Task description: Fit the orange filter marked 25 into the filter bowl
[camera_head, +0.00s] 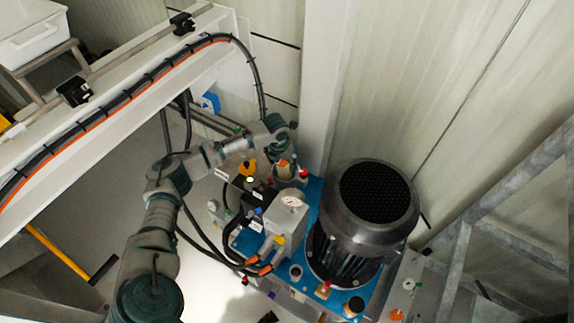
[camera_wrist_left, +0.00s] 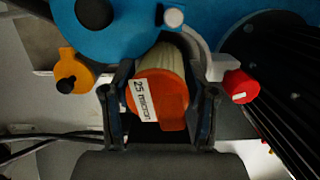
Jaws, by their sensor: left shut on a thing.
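The filter has an orange end cap (camera_wrist_left: 170,92) with a white label reading "25 micron" and a pale pleated body. My left gripper (camera_wrist_left: 160,108) is shut on it, with one finger on each side of the cap. In the head view the gripper (camera_head: 282,152) is over the blue pump unit, and the orange of the filter (camera_head: 283,163) shows just below it. A pale curved rim (camera_wrist_left: 197,42), which looks like the filter bowl, lies behind and beside the filter body. I cannot tell whether the filter's far end is inside it. My right gripper is not in view.
A large dark motor (camera_head: 372,205) stands right of the gripper. A red knob (camera_wrist_left: 240,87) and a yellow-orange part (camera_wrist_left: 73,70) flank the filter. A blue round part (camera_wrist_left: 125,25) is close behind. Hoses and a white beam (camera_head: 120,75) lie to the left.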

